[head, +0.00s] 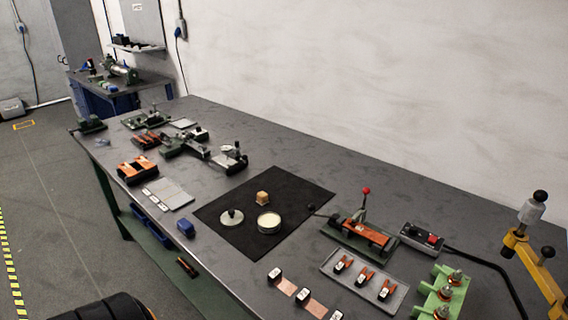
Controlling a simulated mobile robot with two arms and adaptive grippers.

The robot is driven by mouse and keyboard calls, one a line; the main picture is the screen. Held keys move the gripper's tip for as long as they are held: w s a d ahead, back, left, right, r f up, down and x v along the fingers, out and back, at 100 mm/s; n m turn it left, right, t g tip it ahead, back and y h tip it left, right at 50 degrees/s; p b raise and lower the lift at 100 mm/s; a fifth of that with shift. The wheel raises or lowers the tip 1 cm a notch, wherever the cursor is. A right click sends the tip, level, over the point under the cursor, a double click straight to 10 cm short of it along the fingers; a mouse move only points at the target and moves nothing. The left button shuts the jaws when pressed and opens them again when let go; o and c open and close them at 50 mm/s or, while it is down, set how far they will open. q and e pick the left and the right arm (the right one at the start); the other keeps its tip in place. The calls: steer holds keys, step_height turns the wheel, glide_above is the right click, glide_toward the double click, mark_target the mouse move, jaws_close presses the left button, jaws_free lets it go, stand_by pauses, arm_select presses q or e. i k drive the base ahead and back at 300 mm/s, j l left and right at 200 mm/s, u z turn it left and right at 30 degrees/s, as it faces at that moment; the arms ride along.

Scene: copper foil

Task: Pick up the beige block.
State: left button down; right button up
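The beige block (262,198) is a small cube-like piece on the black mat (300,190) near the middle of the table. It stands just behind a round tin (269,224) with a pale top, apart from it or nearly so. A round pale lid with a dark knob (231,216) lies to its left on the same mat. Nothing covers the block. Neither of my grippers shows in the head view.
The long grey table (340,168) runs along the wall. A green press with a red-knobbed lever (364,226) stands right of the mat. A grey tray (372,287) holds several orange-handled pieces. A yellow fixture (530,262) is far right. Tools fill the left end.

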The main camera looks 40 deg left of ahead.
mark_target(262, 197)
steer(key=u, duration=1.55)
steer(key=j+z, duration=0.2)
steer(key=i+l, duration=0.05)
